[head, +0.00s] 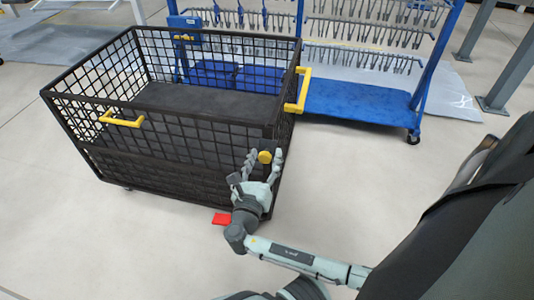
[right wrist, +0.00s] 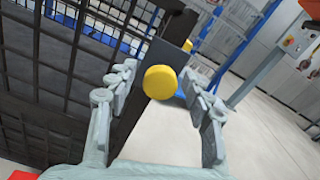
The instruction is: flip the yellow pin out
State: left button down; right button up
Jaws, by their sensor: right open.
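The yellow pin (head: 265,157) shows as a round yellow knob at the near right corner of the black mesh cart (head: 180,165). My right gripper (head: 264,162) is at that corner with its fingers open on either side of the pin. In the right wrist view the pin (right wrist: 160,82) lies between the two open fingers of my right gripper (right wrist: 160,100), and I see a gap on each side of it. Behind the pin is a dark corner post (right wrist: 172,40). My left gripper is not in view.
The cart has yellow handles on its near side (head: 121,119) and right side (head: 303,90). A blue rack with rows of hooks (head: 360,95) stands behind it. A red piece (head: 221,219) is low by the cart's near corner. The floor to the right is clear.

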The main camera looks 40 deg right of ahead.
dwell(0.3)
grip_shut()
dwell(0.3)
